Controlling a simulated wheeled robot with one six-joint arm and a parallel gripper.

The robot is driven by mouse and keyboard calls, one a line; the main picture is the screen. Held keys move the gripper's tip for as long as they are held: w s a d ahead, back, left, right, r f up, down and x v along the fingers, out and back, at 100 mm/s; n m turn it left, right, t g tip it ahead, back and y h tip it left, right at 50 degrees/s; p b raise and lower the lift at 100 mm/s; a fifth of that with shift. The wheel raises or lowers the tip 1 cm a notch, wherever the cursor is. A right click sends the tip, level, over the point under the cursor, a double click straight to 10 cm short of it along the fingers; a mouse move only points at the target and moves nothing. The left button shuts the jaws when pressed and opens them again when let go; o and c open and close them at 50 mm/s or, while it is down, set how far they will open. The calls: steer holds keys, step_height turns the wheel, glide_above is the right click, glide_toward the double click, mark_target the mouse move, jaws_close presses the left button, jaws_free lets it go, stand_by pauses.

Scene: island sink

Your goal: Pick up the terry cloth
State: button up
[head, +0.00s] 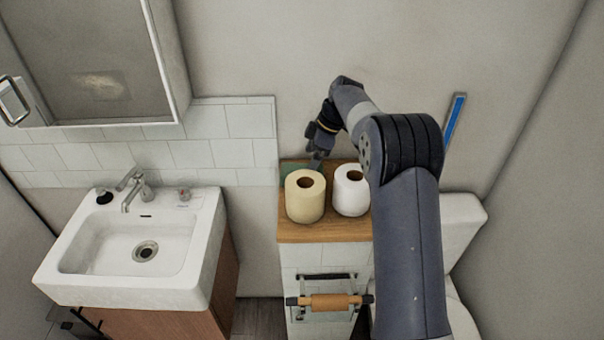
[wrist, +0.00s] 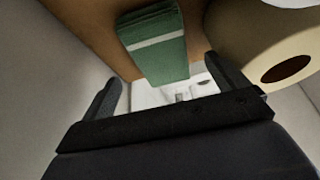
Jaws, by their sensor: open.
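The terry cloth (wrist: 162,52) is green with a white stripe and lies folded on the wooden ledge top (head: 318,231). In the head view only a bit of its green (head: 290,168) shows behind the cream roll; my gripper and the roll hide the rest. My gripper (head: 315,163) is at the back of the ledge, by the cloth. In the wrist view its two fingers (wrist: 168,80) are apart, with the near end of the cloth showing between and beyond them. Nothing is held. I cannot tell whether a finger touches the cloth.
A cream paper roll (head: 305,205) stands just in front of the cloth, close to the right finger in the wrist view (wrist: 275,55). A white roll (head: 350,197) stands beside it. The wall is right behind. A sink (head: 130,270) is left, a toilet (head: 460,235) right.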

steer(key=p+x, duration=0.2)
steer(key=x, duration=0.3)
steer(key=shift+a+f, duration=0.2)
steer(key=shift+f, duration=0.1)
steer(key=shift+c, duration=0.3)
steer(key=c, duration=1)
step_height(320, 180, up, 10)
steer(key=shift+r+b, duration=0.1)
steer(key=shift+b, duration=0.85)
steer(key=o, duration=0.5)
steer(key=shift+c, duration=0.2)
steer(key=c, duration=0.4)
